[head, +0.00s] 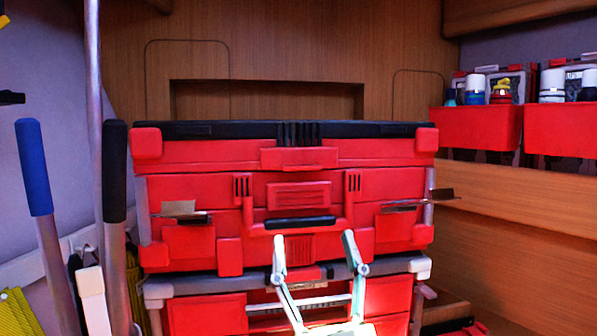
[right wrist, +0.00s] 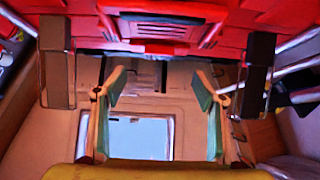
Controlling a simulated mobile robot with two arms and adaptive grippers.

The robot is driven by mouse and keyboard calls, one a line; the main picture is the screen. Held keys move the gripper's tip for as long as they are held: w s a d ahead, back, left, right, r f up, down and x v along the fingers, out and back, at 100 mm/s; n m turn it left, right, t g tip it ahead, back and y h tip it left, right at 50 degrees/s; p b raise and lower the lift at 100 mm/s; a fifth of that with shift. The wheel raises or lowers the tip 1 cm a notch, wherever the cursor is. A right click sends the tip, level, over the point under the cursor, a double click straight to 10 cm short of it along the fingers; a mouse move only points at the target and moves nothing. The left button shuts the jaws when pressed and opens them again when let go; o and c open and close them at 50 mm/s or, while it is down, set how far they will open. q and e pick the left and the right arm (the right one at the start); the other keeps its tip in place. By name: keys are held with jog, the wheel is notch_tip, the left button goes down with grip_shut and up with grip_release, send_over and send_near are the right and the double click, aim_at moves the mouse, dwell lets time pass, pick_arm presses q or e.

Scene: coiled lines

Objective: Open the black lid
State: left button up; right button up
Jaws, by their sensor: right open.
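The black lid (head: 225,130) lies flat and closed on top of a large red toolbox (head: 210,183). The toolbox has a black front handle (head: 300,223). A flat latch plate sticks out at its left (head: 180,208) and another at its right (head: 400,206). My right gripper (head: 314,236) is open in front of the toolbox, below the front handle and well below the lid. Its fingers point up, with nothing between them. In the right wrist view the open fingers (right wrist: 158,78) face the red toolbox front (right wrist: 220,12); contact cannot be told. My left gripper is out of view.
The toolbox stands on another red case with a grey rim (head: 200,286). Poles with blue (head: 34,165) and black (head: 115,170) grips stand close on the left. Red bins (head: 475,127) with bottles sit on a wooden shelf at right. A wooden wall recess (head: 265,100) lies behind the lid.

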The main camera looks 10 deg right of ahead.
jog(key=p, duration=0.3)
send_near(302, 174)
notch_tip(302, 174, up, 3)
jog(key=s, duration=0.2)
jog(key=p+x, duration=0.1)
jog(key=x, duration=0.1)
jog(key=p+x, duration=0.1)
jog(key=x, duration=0.1)
jog(key=p+x, duration=0.1)
jog(key=x, duration=0.1)
jog(key=shift+w+a+p, duration=0.3)
jog(key=shift+w, duration=0.1)
jog(key=shift+w+r, duration=0.2)
jog(key=shift+w, duration=0.2)
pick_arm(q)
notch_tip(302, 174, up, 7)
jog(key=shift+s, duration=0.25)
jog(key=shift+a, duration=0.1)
